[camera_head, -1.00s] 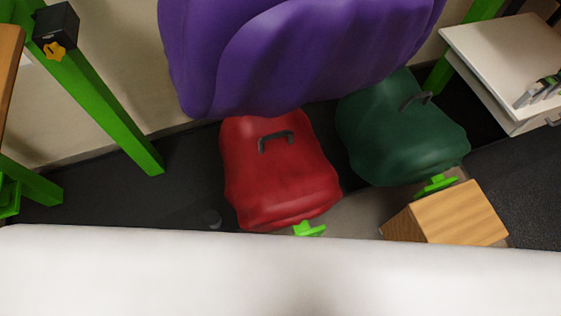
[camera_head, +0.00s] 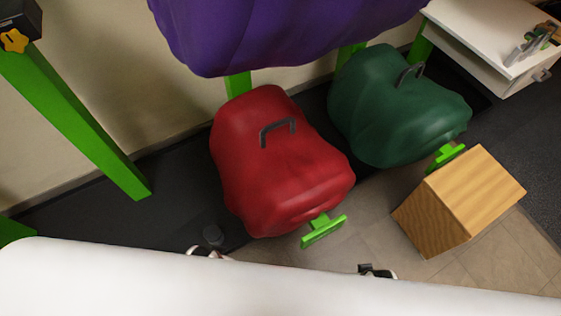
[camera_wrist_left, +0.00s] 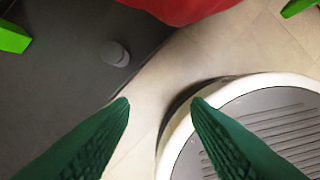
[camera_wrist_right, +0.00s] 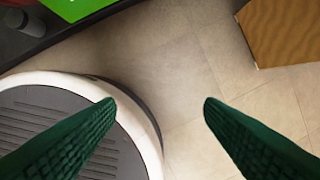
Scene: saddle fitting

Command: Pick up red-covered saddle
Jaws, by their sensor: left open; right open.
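The red-covered saddle (camera_head: 275,165) sits on a green stand in the middle of the head view, with a dark handle (camera_head: 278,130) on its top. Its red edge also shows at the top of the left wrist view (camera_wrist_left: 178,8). In the left wrist view my left gripper (camera_wrist_left: 160,102) is open and empty, with the saddle beyond its fingertips. In the right wrist view my right gripper (camera_wrist_right: 158,102) is open and empty above the floor. In the head view only small parts of my arms show at the white edge, and the fingers are hidden.
A green-covered saddle (camera_head: 390,110) stands to the right of the red one. A wooden box (camera_head: 460,200) is at the right front. A purple cover (camera_head: 290,30) hangs above and behind. A green post (camera_head: 80,125) is at the left and a white cabinet (camera_head: 490,35) at the back right.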

